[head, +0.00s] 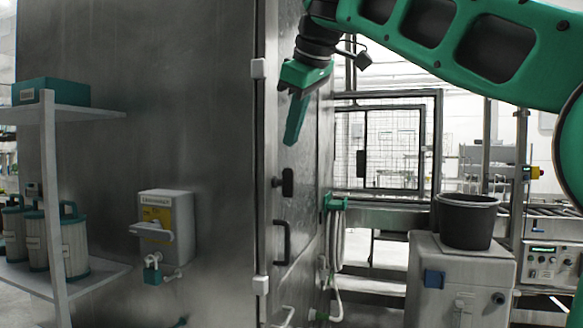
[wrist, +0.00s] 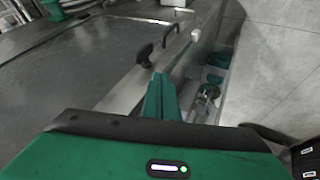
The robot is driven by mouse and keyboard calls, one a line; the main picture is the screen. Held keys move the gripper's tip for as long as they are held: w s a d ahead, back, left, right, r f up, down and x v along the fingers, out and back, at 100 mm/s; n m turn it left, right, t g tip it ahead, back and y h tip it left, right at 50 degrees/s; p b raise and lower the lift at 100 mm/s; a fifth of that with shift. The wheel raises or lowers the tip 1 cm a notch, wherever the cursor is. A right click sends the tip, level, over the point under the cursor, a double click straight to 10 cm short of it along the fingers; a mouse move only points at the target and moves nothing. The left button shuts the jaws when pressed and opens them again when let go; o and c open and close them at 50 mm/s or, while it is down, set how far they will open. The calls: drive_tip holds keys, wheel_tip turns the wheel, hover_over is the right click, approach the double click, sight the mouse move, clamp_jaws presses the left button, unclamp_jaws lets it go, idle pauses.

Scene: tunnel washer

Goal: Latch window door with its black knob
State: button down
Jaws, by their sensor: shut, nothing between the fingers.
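The window door (head: 302,150) is a tall metal-framed panel on the side of the big steel cabinet, seen at a steep slant; it also shows in the wrist view as a grey pane (wrist: 75,60). The black knob (head: 288,182) sits near the door's edge, above a black bar handle (head: 282,242). In the wrist view the knob (wrist: 145,54) lies just beyond the fingertips. My green gripper (head: 293,138) is shut and empty, pointing down above the knob, apart from it. I cannot tell whether the door is fully closed.
A shelf (head: 85,110) with green-lidded canisters stands left. A black bucket (head: 467,222) stands on a grey unit at right. A green hose holder (head: 335,202) is beyond the door.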

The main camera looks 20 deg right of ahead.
approach(284, 183)
wheel_tip(284, 183, down, 3)
drive_tip(key=a, duration=0.3)
drive_tip(key=shift+w+d+f, duration=0.1)
drive_tip(key=shift+w+d, duration=0.55)
drive_tip(key=shift+d, duration=0.05)
drive_tip(key=shift+w+d+f, duration=0.15)
drive_tip(key=shift+w+d, duration=0.5)
drive_tip(key=shift+d, duration=0.1)
drive_tip(key=shift+a, duration=0.15)
drive_tip(key=shift+w, duration=0.1)
drive_tip(key=shift+d+r+g, duration=0.1)
drive_tip(key=shift+d+g, duration=0.15)
drive_tip(key=shift+g, duration=0.05)
